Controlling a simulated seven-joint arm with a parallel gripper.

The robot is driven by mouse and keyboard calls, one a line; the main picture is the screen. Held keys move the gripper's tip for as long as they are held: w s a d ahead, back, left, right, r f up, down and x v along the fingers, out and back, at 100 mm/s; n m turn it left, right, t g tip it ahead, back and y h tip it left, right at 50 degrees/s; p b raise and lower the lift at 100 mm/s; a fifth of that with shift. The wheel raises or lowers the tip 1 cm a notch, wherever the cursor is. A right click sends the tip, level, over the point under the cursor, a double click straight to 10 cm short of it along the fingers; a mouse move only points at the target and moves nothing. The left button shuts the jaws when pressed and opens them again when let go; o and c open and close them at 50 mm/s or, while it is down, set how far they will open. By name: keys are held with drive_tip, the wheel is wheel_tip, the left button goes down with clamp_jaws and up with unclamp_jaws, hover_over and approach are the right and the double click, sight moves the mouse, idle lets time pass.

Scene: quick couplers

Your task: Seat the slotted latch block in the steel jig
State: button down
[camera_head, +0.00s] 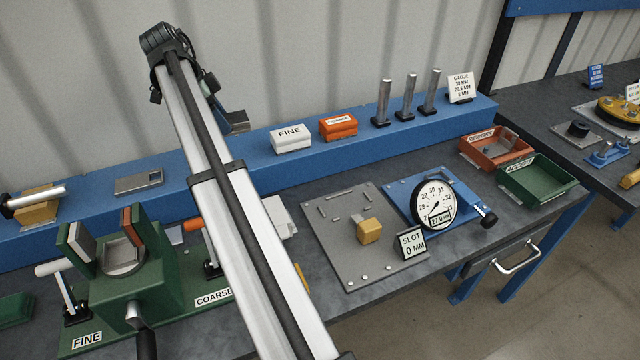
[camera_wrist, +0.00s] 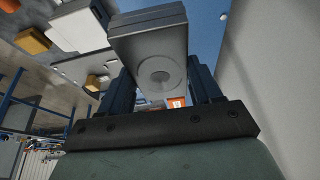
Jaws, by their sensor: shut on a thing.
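My gripper (camera_wrist: 158,88) is shut on a grey block (camera_wrist: 150,35), which I take to be the slotted latch block. The block sits between the two dark fingers in the wrist view and shows a round recess on its near face. No slot can be made out. In the head view my arm hides most of the gripper; a dark grey piece (camera_head: 238,122) shows beside the arm, but I cannot tell if it is the held block. A grey steel plate with pins (camera_head: 340,255), probably the jig, lies on the bench with a tan block (camera_head: 369,231) on it.
A dial gauge (camera_head: 433,205) on a blue plate and a SLOT sign (camera_head: 411,243) stand right of the grey plate. A green vise (camera_head: 130,285) is at left. FINE (camera_head: 291,139) and orange (camera_head: 338,127) boxes and upright posts (camera_head: 384,102) line the blue shelf. Red (camera_head: 488,148) and green (camera_head: 540,185) bins are farther right.

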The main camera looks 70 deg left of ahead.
drive_tip(key=w+d+f+n+g+y, duration=0.1)
drive_tip(key=w+d+n+y, duration=0.3)
drive_tip(key=w+n, duration=0.65)
drive_tip(key=n+g+h, duration=0.4)
drive_tip(key=n+g, duration=0.4)
drive_tip(key=n, duration=1.8)
hover_over(341, 206)
drive_tip(key=w, duration=0.2)
wheel_tip(341, 206, down, 8)
drive_tip(key=shift+s+f, duration=0.1)
drive_tip(key=shift+f, duration=4.65)
drive_tip(key=shift+f, duration=0.1)
drive_tip(key=shift+c, duration=2.4)
unclamp_jaws()
drive_tip(key=v, duration=1.2)
drive_tip(key=shift+d, duration=0.15)
